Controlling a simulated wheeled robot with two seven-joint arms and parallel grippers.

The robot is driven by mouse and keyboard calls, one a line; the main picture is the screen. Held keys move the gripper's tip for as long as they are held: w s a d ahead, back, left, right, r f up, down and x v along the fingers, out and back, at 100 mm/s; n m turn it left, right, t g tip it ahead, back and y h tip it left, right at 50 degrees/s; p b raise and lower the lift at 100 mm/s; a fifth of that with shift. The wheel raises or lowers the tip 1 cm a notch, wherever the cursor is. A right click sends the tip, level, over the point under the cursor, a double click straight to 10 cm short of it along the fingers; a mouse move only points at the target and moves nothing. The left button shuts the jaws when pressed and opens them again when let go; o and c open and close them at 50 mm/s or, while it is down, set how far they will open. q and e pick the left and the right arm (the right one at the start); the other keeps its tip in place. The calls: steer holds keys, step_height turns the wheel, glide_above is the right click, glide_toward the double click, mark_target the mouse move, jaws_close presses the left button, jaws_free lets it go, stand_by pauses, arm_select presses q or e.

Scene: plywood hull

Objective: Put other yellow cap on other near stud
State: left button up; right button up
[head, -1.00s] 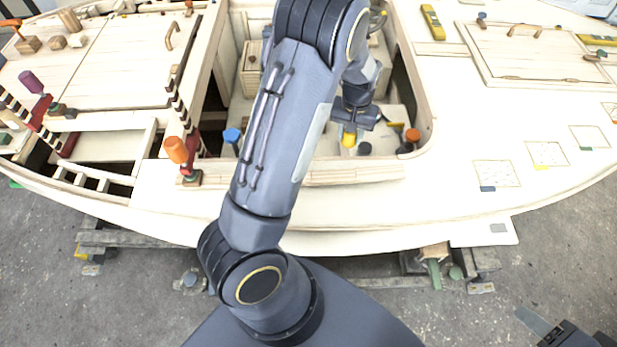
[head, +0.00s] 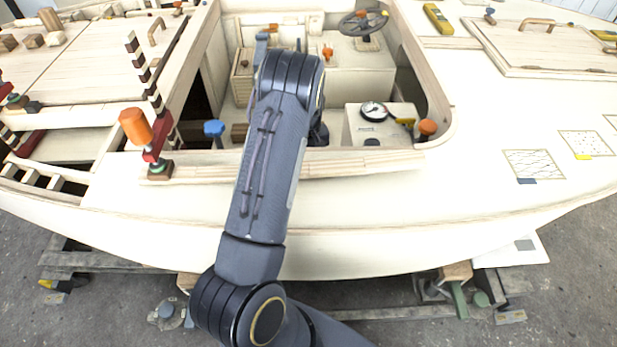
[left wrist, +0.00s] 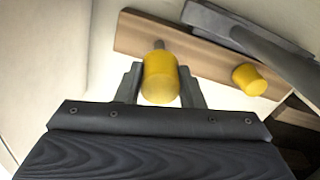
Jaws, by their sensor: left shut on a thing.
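In the left wrist view my left gripper (left wrist: 160,70) is shut on a yellow cap (left wrist: 160,82). A short grey stud (left wrist: 158,45) shows just beyond the cap, against a brown wooden strip (left wrist: 210,58); I cannot tell whether cap and stud touch. A second yellow cap (left wrist: 249,78) sits to the right, at the strip's lower edge. In the head view my left arm reaches into the cockpit and hides the gripper and the held cap. My right gripper is not in view.
In the cockpit, a white console (head: 360,130) with a gauge stands right of my arm, beside an orange knob (head: 427,128). A steering wheel (head: 362,22) is behind.

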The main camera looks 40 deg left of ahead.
arm_select(q)
steer(key=shift+f+b, duration=0.4)
steer(key=shift+f, duration=3)
steer(key=shift+f, duration=0.1)
steer(key=o, duration=1)
steer(key=shift+r, duration=0.25)
step_height(320, 180, up, 12)
steer(key=shift+f+p, duration=0.1)
steer(key=shift+p, duration=0.8)
